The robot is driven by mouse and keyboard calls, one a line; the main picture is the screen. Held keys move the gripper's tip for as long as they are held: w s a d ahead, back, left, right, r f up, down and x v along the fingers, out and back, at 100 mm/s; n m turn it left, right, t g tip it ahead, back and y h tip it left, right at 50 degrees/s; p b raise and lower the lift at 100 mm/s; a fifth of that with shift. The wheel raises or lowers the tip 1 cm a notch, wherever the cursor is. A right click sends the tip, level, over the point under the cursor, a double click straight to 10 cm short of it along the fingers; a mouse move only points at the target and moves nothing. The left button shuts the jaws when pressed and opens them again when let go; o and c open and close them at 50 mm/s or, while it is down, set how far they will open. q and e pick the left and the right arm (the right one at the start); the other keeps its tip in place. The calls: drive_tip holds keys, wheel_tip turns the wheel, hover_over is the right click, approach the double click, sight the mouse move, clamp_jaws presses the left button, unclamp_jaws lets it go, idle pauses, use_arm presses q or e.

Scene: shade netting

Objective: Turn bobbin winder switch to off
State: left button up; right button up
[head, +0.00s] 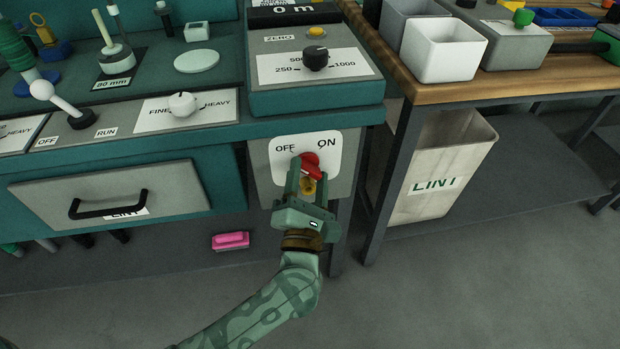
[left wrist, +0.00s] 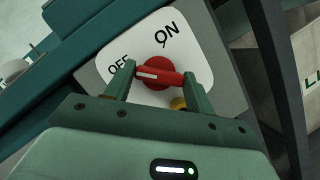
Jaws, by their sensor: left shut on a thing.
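The bobbin winder switch is a red rotary knob (head: 310,161) on a white plate (head: 328,150) marked OFF at left and ON at right. The plate is on the front of the grey-green machine. My left gripper (head: 305,173) reaches up from below and is shut on the knob's bar. In the left wrist view the red knob (left wrist: 156,72) sits between the two fingertips (left wrist: 158,76). The white mark on its bar lies toward the left, on the OFF side. The fingers partly hide the knob and the OFF label. My right gripper is not in view.
A yellow part (head: 307,186) sits just below the knob. A drawer with a black handle (head: 108,204) is to the left. A black dial (head: 315,58) is above. A LINT bin (head: 440,175) stands at right under a wooden bench (head: 500,88). A pink block (head: 230,240) lies low down.

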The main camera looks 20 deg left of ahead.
use_arm(q)
drive_tip(key=shift+f, duration=0.2)
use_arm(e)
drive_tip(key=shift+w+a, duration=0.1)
use_arm(q)
drive_tip(key=o, duration=1)
drive_tip(key=shift+r, duration=0.1)
drive_tip(key=shift+s+d, duration=0.1)
drive_tip(key=shift+s, duration=0.15)
drive_tip(key=p+v, duration=0.1)
drive_tip(key=v, duration=0.2)
drive_tip(key=shift+r, duration=0.1)
drive_tip(key=p, duration=0.3)
approach(309, 174)
drive_tip(key=v, duration=0.8)
drive_tip(key=shift+w, duration=0.25)
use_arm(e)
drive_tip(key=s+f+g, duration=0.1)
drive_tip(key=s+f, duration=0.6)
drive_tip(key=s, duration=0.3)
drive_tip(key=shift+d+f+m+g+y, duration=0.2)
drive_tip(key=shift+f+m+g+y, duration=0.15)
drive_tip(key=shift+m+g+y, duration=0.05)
